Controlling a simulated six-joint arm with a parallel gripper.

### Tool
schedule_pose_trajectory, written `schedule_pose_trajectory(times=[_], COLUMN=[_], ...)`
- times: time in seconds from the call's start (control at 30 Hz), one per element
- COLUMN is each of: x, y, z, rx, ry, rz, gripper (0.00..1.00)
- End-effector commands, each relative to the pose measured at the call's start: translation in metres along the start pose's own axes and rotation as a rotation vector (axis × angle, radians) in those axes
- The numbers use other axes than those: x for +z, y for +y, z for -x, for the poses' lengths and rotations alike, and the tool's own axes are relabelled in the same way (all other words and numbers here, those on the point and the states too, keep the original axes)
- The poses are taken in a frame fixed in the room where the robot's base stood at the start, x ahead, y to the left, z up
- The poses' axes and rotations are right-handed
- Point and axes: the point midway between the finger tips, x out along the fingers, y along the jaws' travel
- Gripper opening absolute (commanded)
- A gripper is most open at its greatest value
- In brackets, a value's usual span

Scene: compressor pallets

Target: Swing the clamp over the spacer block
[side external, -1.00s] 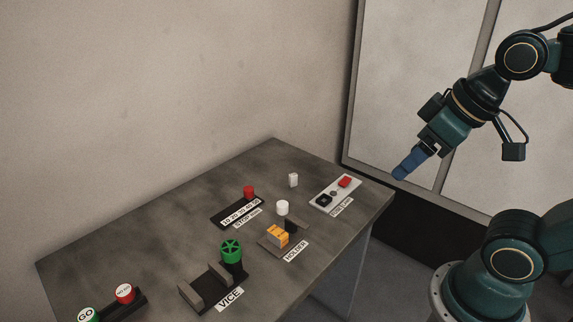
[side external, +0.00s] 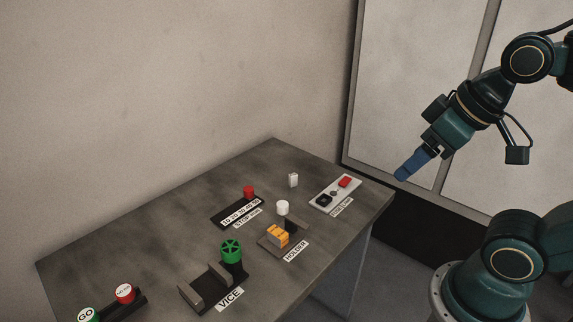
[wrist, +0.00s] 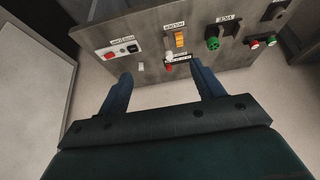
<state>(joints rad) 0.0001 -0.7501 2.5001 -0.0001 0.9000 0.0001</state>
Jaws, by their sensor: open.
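An orange block (side external: 278,235), which I take as the spacer block, sits in the station labelled HOLDER (side external: 295,251). It also shows in the wrist view (wrist: 180,40). Just behind it stands a white round knob (side external: 282,207) near a dark upright piece (side external: 293,224); I cannot tell whether these are the clamp or which way it is swung. My gripper (side external: 402,176) is in the air beyond the table's right edge, well apart from the holder. In the wrist view its two blue fingers (wrist: 160,76) are spread with nothing held between them.
The VICE (side external: 206,286) with a green handwheel (side external: 231,251) stands in front of the holder. A labelled scale with a red knob (side external: 249,191), a small white block (side external: 293,180) and a switch plate (side external: 335,195) lie around it. GO and red buttons (side external: 125,293) are at the front left.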

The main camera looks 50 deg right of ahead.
Motion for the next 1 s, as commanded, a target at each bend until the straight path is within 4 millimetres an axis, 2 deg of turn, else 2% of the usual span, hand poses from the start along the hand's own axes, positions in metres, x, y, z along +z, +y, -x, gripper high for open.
schedule_pose_trajectory(times=[0.03,0.33,0.67,1.0], x=[0.0,-0.007,-0.035,-0.069], y=[0.0,0.0,-0.003,-0.013], z=[0.0,-0.004,-0.025,-0.06], rx=[0.0,0.003,0.024,0.076], ry=[0.0,-0.01,-0.046,-0.082], rz=[0.0,-0.005,-0.026,-0.04], gripper=[0.59,0.0,0.0,0.0])
